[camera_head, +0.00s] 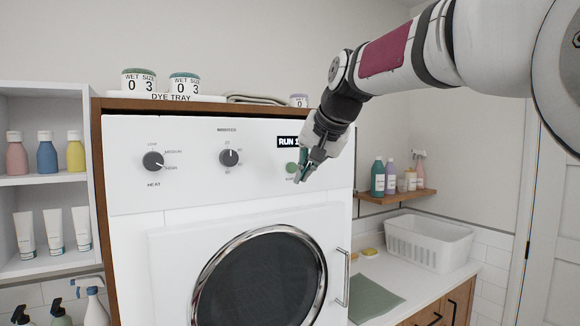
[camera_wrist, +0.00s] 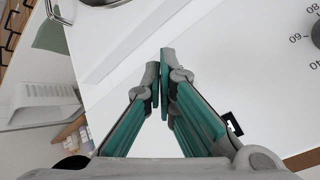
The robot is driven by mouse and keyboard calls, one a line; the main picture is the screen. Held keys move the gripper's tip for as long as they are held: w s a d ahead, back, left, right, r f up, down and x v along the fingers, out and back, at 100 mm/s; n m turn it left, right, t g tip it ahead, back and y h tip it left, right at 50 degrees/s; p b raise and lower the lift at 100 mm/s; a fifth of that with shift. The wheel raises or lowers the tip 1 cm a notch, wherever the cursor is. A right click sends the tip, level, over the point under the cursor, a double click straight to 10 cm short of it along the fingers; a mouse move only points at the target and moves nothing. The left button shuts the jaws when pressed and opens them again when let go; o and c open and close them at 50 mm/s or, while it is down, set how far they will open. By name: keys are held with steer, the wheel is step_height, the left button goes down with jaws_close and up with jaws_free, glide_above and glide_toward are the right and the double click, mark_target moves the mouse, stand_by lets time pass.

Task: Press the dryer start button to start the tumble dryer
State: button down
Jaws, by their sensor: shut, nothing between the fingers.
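The white tumble dryer (camera_head: 135,195) faces me, with its round-windowed door shut. In the wrist view the closed fingertips (camera_wrist: 161,68) lie over the white panel, and the button is not visible there.
A heat knob (camera_head: 153,161) and a timer knob (camera_head: 229,157) are on the panel to the left. The door handle (camera_head: 343,277) sticks out below. A small bottle shelf (camera_head: 398,196) and a white basket (camera_head: 428,242) are to the right. Wet-size containers (camera_head: 185,83) stand on top.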

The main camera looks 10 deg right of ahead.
steer(key=s+p, duration=0.1)
steer(key=s+d+p, duration=0.1)
steer(key=s, duration=0.1)
steer(key=s+p, duration=0.1)
steer(key=shift+s+d, duration=0.25)
steer(key=shift+s, duration=0.1)
stand_by(0.5)
steer(key=s+f+n+g+h+b, duration=0.1)
steer(key=s+f+n+b, duration=0.1)
steer(key=s+f, duration=0.8)
steer(key=s+f+n+g+b, duration=0.2)
steer(key=s+f, duration=0.9)
steer(key=s, duration=0.7)
steer(key=shift+s+a+f+n+h+b, duration=0.15)
steer(key=shift+f+n+h+b, duration=0.15)
steer(key=shift+n+h+b, duration=0.15)
